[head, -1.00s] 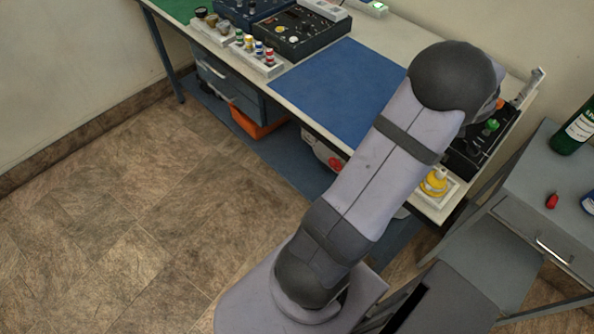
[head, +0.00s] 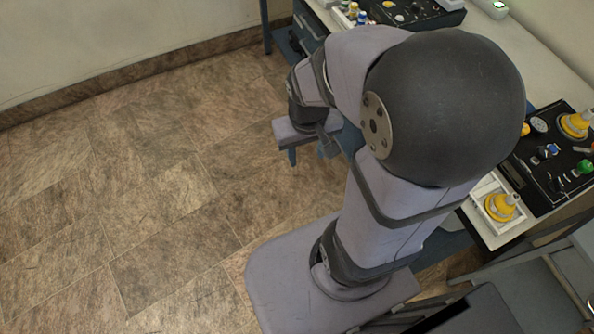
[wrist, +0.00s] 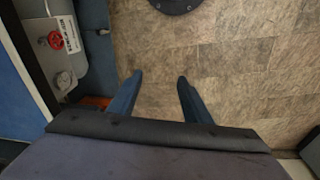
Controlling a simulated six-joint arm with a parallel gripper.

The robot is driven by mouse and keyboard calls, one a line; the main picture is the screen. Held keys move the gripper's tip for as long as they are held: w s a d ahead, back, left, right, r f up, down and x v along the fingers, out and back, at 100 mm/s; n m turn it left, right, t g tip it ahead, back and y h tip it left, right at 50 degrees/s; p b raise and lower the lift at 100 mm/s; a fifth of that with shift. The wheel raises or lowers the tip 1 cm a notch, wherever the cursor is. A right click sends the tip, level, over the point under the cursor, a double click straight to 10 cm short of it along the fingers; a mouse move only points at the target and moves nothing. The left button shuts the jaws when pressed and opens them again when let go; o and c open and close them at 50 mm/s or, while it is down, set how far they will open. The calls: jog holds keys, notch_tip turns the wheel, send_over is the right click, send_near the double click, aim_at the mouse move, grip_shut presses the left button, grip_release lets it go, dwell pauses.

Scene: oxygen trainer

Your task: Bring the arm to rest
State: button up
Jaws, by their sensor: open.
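My arm is folded in the head view, with a large dark elbow joint in front of the bench (head: 548,66). My gripper (head: 308,157) hangs over the floor left of the elbow, in front of the bench's near edge, and its blue fingers point down. In the wrist view my gripper (wrist: 158,80) is open, its two blue fingers apart with only tiled floor (wrist: 230,60) between and beyond them. It holds nothing. The elbow hides much of the bench top, including most of the blue mat.
A white tray (head: 478,202) with a yellow piece (head: 501,206) sits at the bench's right end, beside a black panel (head: 540,188). In the wrist view, a grey unit with a red knob (wrist: 56,41) stands left of the fingers. Open floor (head: 130,190) lies at left.

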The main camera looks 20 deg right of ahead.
jog(key=shift+n+g+y, duration=0.3)
jog(key=shift+n+g, duration=0.2)
jog(key=shift+n, duration=0.1)
jog(key=s+a, duration=0.4)
jog(key=shift+a+f, duration=0.15)
jog(key=shift+a, duration=0.05)
notch_tip(320, 180, up, 3)
jog(key=p, duration=0.2)
jog(key=shift+w+f+p, duration=0.1)
jog(key=shift+f+p, duration=0.1)
jog(key=shift+p, duration=0.1)
dwell(0.4)
